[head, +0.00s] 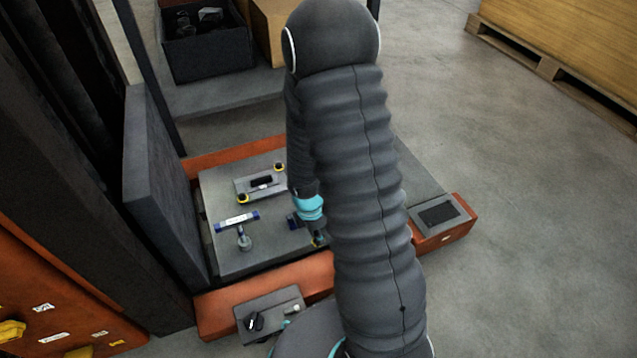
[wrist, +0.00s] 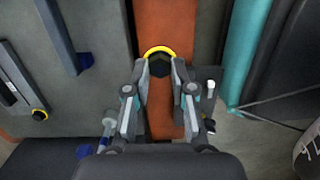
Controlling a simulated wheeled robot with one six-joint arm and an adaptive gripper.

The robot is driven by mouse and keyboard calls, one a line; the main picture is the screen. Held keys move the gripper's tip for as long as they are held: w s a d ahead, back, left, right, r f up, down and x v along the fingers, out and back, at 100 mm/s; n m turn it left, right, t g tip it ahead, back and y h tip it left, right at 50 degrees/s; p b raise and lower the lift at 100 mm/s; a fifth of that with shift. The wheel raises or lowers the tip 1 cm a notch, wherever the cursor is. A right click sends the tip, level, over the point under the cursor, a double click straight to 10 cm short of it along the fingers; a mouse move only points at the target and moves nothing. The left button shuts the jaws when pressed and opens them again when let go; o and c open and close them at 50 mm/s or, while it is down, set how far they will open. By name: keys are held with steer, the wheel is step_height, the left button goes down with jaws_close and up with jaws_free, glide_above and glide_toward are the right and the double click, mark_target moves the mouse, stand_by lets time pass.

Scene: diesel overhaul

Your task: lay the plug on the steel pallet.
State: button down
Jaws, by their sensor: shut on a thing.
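The plug, a dark piece with a yellow rim (wrist: 160,52), sits between my fingertips in the wrist view. My gripper (wrist: 163,72) is shut on it and hangs over an orange edge strip (wrist: 165,22). The plug also shows partly in the head view (head: 319,242), below my gripper (head: 316,228). My arm hides part of that area. A wide grey plate (head: 213,190), which looks like the steel pallet, lies in an orange frame. The plug is at its near side; its height above the surface is hard to tell.
On the plate are a block with two yellow-rimmed dark pieces (head: 262,183), a blue-ended white bar (head: 237,221) and a metal stemmed part (head: 245,241). A small grey tray (head: 262,312) and a dark pad (head: 438,215) sit on the orange frame. A dark upright panel (head: 160,180) borders the left.

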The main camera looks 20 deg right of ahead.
steer(key=shift+m+y, duration=0.6)
steer(key=shift+m, duration=0.2)
steer(key=w+a+f, duration=0.2)
steer(key=w, duration=0.2)
steer(key=w+a+f, duration=0.1)
steer(key=w+a, duration=0.1)
steer(key=w, duration=0.3)
steer(key=w+a+f, duration=0.2)
steer(key=w, duration=0.3)
steer(key=shift+a+f+b, duration=0.1)
steer(key=shift+f+b, duration=0.25)
steer(key=shift+b, duration=0.05)
steer(key=shift+f, duration=2)
steer(key=c, duration=1)
jaws_free()
